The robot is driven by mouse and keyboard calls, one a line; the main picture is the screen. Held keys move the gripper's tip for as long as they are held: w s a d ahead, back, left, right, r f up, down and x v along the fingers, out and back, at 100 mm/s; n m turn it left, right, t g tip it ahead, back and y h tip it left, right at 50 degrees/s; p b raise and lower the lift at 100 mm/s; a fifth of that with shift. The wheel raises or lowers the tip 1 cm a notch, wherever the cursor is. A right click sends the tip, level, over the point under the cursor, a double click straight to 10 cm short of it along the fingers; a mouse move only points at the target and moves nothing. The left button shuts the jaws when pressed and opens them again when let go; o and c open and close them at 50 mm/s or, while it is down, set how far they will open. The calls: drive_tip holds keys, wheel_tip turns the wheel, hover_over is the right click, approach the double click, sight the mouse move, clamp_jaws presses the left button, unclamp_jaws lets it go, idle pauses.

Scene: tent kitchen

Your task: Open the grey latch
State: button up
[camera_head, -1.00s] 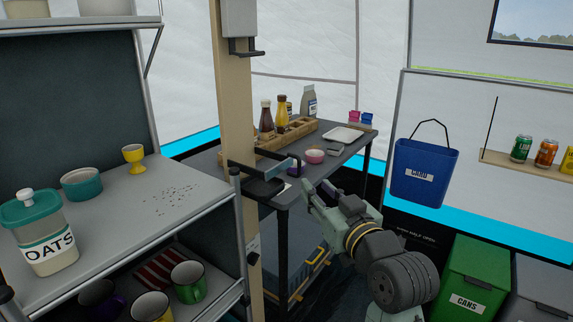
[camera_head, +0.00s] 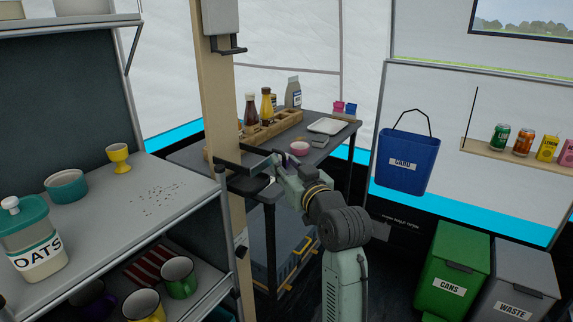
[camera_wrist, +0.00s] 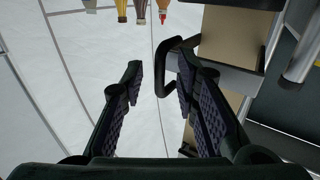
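The grey latch shows in the wrist view as a grey block (camera_wrist: 232,79) across the wooden post, with a black loop handle (camera_wrist: 165,82) sticking out from it. In the head view its black bracket (camera_head: 240,149) juts right from the post, and my gripper partly hides its end. My gripper (camera_head: 276,167) is at the latch's outer end. In the wrist view my gripper (camera_wrist: 160,75) has its fingers apart. The loop lies between the fingertips, close to the right finger, which overlaps it in the picture. I cannot tell whether they touch. Nothing is seen gripped.
The wooden post (camera_head: 218,100) carries a grey box (camera_head: 216,17) with a black hook above. A shelf (camera_head: 165,175) with oats and mugs stands left. Behind is a dark table (camera_head: 345,128) with bottles. A blue bin (camera_head: 408,162) and green bin (camera_head: 452,268) are right.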

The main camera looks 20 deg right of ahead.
drive_tip(key=shift+c, duration=0.4)
drive_tip(key=c, duration=0.5)
clamp_jaws()
drive_tip(key=shift+d, duration=0.2)
